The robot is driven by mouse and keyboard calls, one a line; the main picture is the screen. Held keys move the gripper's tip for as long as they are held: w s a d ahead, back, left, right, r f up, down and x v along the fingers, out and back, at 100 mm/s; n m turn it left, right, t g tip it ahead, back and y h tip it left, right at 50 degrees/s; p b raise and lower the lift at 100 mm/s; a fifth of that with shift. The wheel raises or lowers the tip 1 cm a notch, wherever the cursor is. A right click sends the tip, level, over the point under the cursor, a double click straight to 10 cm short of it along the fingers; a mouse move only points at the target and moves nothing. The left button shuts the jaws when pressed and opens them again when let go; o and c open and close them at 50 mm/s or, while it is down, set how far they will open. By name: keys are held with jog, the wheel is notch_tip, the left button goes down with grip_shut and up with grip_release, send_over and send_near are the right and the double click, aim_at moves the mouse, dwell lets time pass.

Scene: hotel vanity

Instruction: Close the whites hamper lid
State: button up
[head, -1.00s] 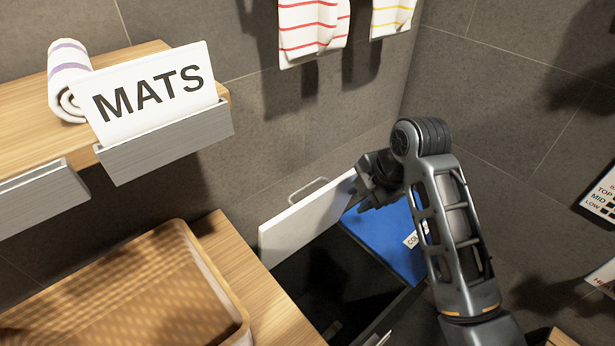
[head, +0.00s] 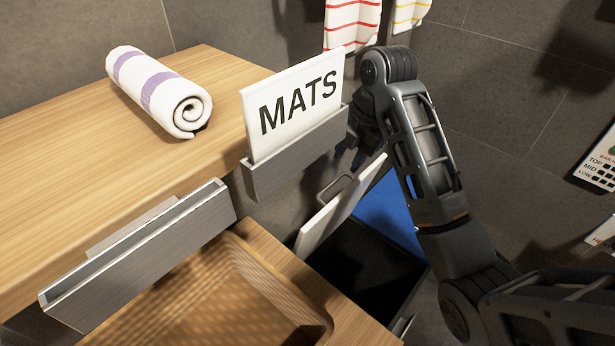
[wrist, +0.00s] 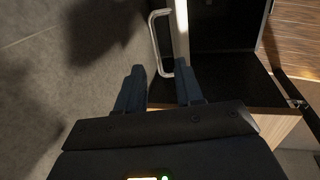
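The whites hamper lid (head: 342,207) is a white panel standing raised, with a grey loop handle (head: 334,188) on its wall-facing side. The hamper's dark interior (head: 362,262) is open beside it. My gripper is at the wall side of the lid in the head view, its fingertips not clearly visible. In the wrist view my gripper (wrist: 160,88) has its two fingers apart with nothing between them. The lid (wrist: 180,28) shows edge-on ahead of the fingers, with the handle (wrist: 158,42) at its left. I cannot tell whether a finger touches the lid.
A blue lid (head: 385,208) lies flat beside the open hamper. A wooden shelf (head: 60,150) with a rolled towel (head: 160,90) and a MATS sign (head: 295,108) stands left, close to the arm. Striped towels (head: 350,22) hang above.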

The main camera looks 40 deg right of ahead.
aim_at(332, 183)
jog(key=b+x, duration=0.1)
jog(key=x, duration=0.1)
jog(key=b+x, duration=0.1)
jog(key=a+b+x, duration=0.1)
jog(key=b+x, duration=0.1)
jog(key=shift+w+a+f, duration=0.1)
jog(key=shift+w+f, duration=0.1)
jog(key=shift+w, duration=0.15)
jog(key=shift+x, duration=1.2)
grip_shut()
dwell(0.4)
